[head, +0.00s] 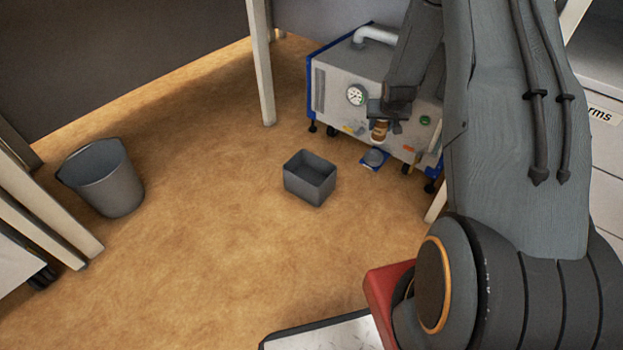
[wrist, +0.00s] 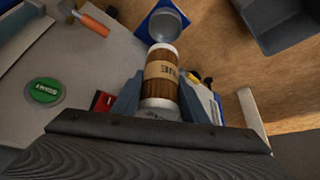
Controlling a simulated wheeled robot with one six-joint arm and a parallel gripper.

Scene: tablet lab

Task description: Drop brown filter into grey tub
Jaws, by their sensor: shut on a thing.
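The brown filter (wrist: 161,74) is a small cylinder with white ends and a pale printed label. My gripper (wrist: 160,98) is shut on it, with one finger on each side. In the head view the filter (head: 380,130) hangs below my gripper (head: 388,112), in front of the white machine. The grey tub (head: 297,184) is an open rectangular box on the floor, left of and below my gripper in the head view. Its inside looks empty. Part of the tub (wrist: 262,34) shows at the upper right of the wrist view.
The white and blue machine (head: 332,84) with a gauge stands behind my gripper. A round grey dish on a blue square (head: 374,158) lies on the floor. A grey bucket (head: 103,180) stands at the left. The floor between bucket and tub is clear.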

